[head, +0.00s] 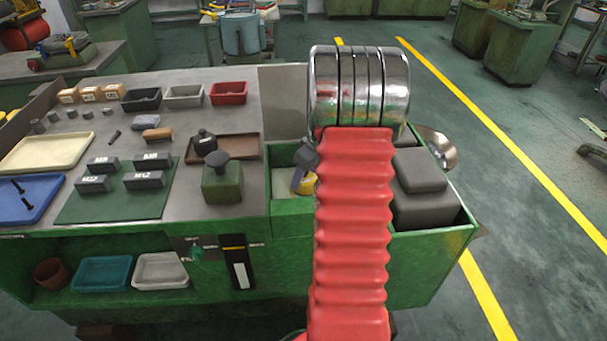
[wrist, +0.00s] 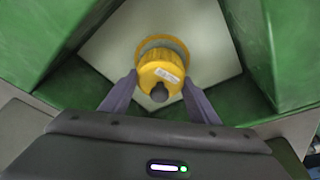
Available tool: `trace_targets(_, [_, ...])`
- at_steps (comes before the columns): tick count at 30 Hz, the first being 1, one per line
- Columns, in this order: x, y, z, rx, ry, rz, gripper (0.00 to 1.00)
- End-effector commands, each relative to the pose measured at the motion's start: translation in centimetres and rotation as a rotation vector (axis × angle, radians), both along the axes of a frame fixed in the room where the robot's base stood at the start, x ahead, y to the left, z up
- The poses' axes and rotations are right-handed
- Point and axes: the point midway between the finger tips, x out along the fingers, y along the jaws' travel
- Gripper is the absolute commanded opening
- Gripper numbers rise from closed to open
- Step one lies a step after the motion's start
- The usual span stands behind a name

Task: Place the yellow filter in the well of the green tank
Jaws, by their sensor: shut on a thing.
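The yellow filter (wrist: 165,72) has a ribbed body, a pale label and a dark knob. My gripper (wrist: 160,88) is shut on it, with one purple finger on each side. The filter shows partly in the head view (head: 305,185), with my arm covering its right side. It is upright inside the green-walled well (head: 292,207) of the green tank (head: 420,270), over a pale floor (wrist: 110,45). I cannot tell whether the filter's base touches the floor. In the head view only part of my gripper (head: 298,177) shows.
A grey block (head: 420,195) fills the tank's right compartment. A green canister with a dark knob (head: 221,180) stands left of the well. Marked dark blocks (head: 143,180) sit on a green mat, and small bins (head: 183,96) stand behind. The well's green walls are close around my gripper.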

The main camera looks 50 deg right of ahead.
Motion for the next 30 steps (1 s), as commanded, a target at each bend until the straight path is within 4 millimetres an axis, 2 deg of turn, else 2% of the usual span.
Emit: trace_targets(30, [0.1,0.1,-1.0,0.001,0.0,0.001,0.27])
